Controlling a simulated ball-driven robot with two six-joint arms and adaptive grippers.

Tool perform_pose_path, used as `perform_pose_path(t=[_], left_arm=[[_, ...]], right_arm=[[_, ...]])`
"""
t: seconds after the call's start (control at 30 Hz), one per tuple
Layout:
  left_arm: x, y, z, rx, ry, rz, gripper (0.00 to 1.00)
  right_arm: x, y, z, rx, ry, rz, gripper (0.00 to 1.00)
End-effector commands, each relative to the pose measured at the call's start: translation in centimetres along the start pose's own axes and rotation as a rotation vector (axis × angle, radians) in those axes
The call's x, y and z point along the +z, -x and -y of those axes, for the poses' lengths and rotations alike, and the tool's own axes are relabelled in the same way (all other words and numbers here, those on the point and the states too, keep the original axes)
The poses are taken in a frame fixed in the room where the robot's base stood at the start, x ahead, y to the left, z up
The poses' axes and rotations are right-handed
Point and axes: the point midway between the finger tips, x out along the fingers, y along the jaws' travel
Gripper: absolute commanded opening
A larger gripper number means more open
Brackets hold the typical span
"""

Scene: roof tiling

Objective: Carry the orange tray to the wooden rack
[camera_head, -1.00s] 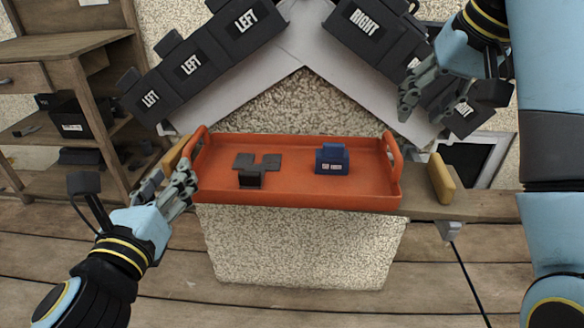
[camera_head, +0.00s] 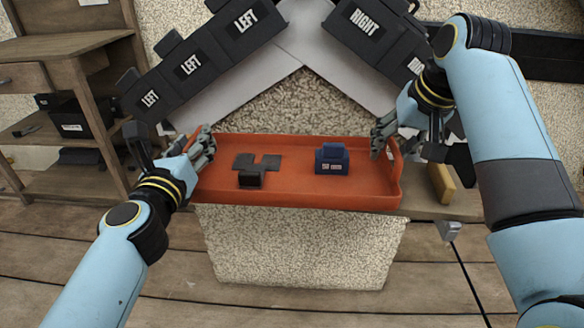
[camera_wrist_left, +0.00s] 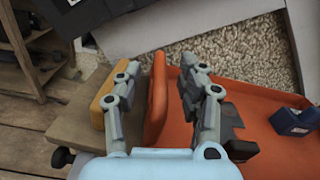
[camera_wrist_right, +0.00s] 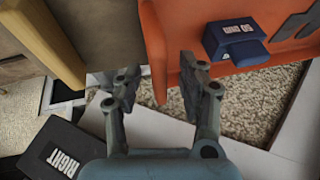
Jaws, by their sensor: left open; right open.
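The orange tray (camera_head: 290,199) lies on a wooden ledge in the head view, with a dark grey tile piece (camera_head: 257,166) and a blue block (camera_head: 332,160) in it. My left gripper (camera_head: 207,146) is at the tray's left end. In the left wrist view its open fingers (camera_wrist_left: 168,85) stand on either side of the tray's left end wall (camera_wrist_left: 157,100). My right gripper (camera_head: 380,140) is at the tray's right end. In the right wrist view its open fingers (camera_wrist_right: 158,80) straddle the tray's end wall (camera_wrist_right: 154,45). I cannot tell whether the fingers touch it. The wooden rack (camera_head: 78,45) stands at the left.
Black tiles marked LEFT (camera_head: 197,64) and RIGHT (camera_head: 365,22) lie on the sloped roof above the tray. A yellow wooden block (camera_head: 441,183) stands right of the tray; another (camera_wrist_left: 103,97) is at its left. A dark bin (camera_head: 72,117) sits on the rack.

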Motion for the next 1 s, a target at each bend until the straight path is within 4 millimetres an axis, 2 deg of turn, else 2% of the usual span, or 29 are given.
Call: perform_pose_path(t=[0.13, 0.43, 1.0], left_arm=[[0.0, 0.02, -0.01, 0.0, 0.0, 0.0, 0.4], [-0.01, 0.04, 0.0, 0.0, 0.0, 0.0, 0.01], [0.13, 0.02, 0.01, 0.0, 0.0, 0.001, 0.0]], right_arm=[[0.02, 0.01, 0.0, 0.0, 0.0, 0.0, 0.4], [0.02, 0.02, -0.01, 0.0, 0.0, 0.001, 0.01], [-0.08, 0.16, -0.02, 0.001, -0.001, -0.001, 0.0]])
